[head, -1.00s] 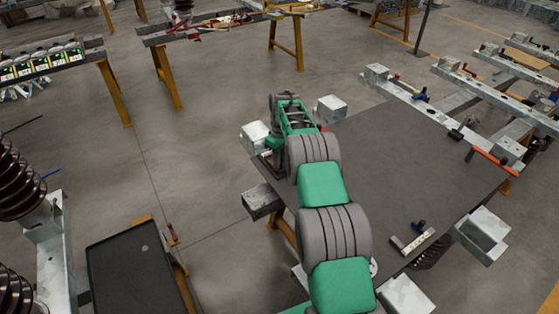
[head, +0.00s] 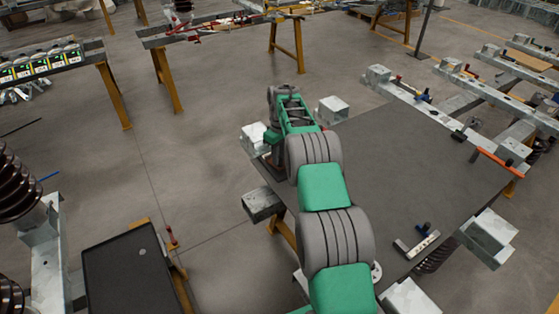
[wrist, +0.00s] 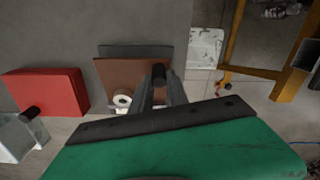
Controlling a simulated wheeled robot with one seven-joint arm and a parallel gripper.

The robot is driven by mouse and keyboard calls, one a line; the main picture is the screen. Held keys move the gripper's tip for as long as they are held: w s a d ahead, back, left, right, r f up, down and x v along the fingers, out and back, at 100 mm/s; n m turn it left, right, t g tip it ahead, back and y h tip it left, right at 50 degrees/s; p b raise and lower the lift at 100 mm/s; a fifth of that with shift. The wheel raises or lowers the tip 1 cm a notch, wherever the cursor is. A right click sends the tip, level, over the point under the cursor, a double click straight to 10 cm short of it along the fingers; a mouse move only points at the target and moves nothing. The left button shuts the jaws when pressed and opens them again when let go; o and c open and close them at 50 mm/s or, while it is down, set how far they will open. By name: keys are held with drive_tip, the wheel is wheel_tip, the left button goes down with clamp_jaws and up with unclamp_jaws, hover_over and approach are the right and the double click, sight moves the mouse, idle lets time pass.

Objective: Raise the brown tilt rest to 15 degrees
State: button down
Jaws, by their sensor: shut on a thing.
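The brown tilt rest (wrist: 118,74) shows in the wrist view as a brown panel just beyond my gripper (wrist: 160,78). A dark edge runs along its far side, and a small white round part (wrist: 122,100) sits at its near edge. My gripper is shut at the panel's right part; its fingers hide what they hold, seemingly the brown rest. I cannot read the rest's angle. In the head view my arm's end (head: 285,105) is at the far left corner of the dark table, and the arm hides the rest there.
A red block (wrist: 50,92) with a black knob stands left of the brown rest. The dark table top (head: 400,180) is mostly clear to the right of my arm. An L-shaped square (head: 417,243) lies near its front edge. Metal beams (head: 440,105) border the table's far right.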

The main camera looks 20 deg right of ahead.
drive_tip(key=c, duration=1.6)
unclamp_jaws()
drive_tip(key=shift+w+a+r, duration=0.1)
drive_tip(key=shift+w, duration=0.1)
drive_tip(key=o, duration=0.3)
drive_tip(key=shift+s, duration=0.15)
drive_tip(key=r, duration=0.7)
drive_tip(key=shift+d+r+b, duration=0.3)
drive_tip(key=shift+b, duration=0.05)
drive_tip(key=shift+c, duration=0.3)
